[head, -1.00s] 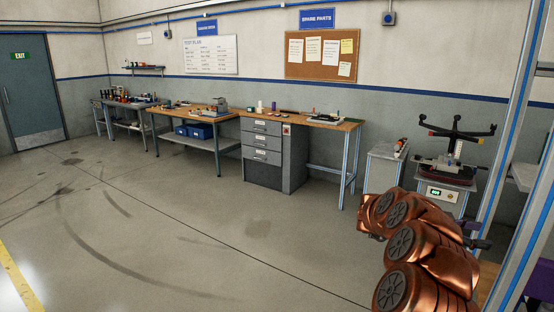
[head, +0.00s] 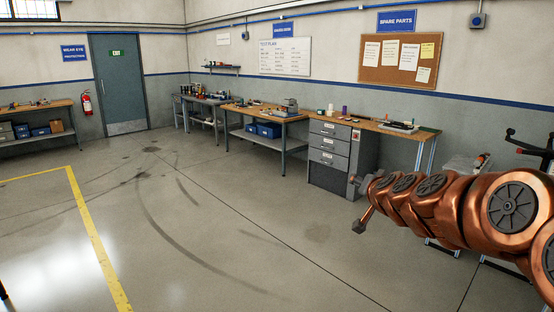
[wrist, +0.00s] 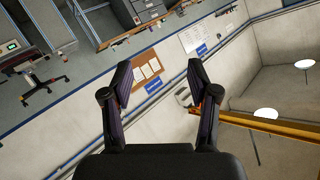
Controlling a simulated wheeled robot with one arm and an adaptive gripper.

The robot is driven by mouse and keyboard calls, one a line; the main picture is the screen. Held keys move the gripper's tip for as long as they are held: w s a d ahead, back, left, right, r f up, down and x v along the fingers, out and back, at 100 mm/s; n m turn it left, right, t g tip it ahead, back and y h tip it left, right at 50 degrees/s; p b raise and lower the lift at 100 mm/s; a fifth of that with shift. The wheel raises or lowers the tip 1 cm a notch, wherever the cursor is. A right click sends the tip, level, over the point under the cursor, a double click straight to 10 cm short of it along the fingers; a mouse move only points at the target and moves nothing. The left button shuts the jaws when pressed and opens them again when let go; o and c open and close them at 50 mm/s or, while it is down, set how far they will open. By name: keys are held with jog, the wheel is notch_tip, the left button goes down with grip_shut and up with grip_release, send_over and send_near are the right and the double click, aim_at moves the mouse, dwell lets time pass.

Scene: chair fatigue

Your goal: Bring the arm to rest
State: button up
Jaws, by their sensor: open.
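My copper-coloured arm reaches in from the right side of the head view, stretched out toward the left over the floor. My gripper (head: 357,203) is at its far end, small in the head view. In the wrist view my gripper (wrist: 159,82) shows two dark fingers standing apart with nothing between them. Behind the fingers the wrist view shows the wall and its cork board (wrist: 147,72), strongly tilted.
A workbench with grey drawers (head: 328,158) stands behind the arm by the back wall. Another bench (head: 282,117) and a door (head: 118,85) are further left. The middle floor is clear.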

jog(key=s+a+f+n+g+y, duration=0.25)
jog(key=s+a+f, duration=0.3)
jog(key=s, duration=0.45)
jog(key=s+a+f+n+g+y, duration=0.1)
jog(key=s+a+f+n+g, duration=0.3)
jog(key=s+a, duration=0.4)
jog(key=s+d+f+g, duration=0.1)
jog(key=s+f+g, duration=0.1)
jog(key=s, duration=0.5)
jog(key=s+d+f+g+h, duration=0.1)
jog(key=s+f+g, duration=0.2)
jog(key=s, duration=0.5)
jog(key=shift+s+d+f, duration=0.3)
jog(key=shift+d+f, duration=0.05)
jog(key=shift+f, duration=0.3)
jog(key=s+d+f+g, duration=0.1)
jog(key=s, duration=0.4)
jog(key=s+d+g+h, duration=0.1)
jog(key=s+d+g, duration=0.1)
jog(key=s, duration=0.3)
jog(key=s+d+f+g+h, duration=0.1)
jog(key=s+d, duration=0.1)
jog(key=s, duration=0.3)
jog(key=shift+d+f+m, duration=0.1)
jog(key=shift+f+m, duration=0.25)
jog(key=shift+c, duration=0.2)
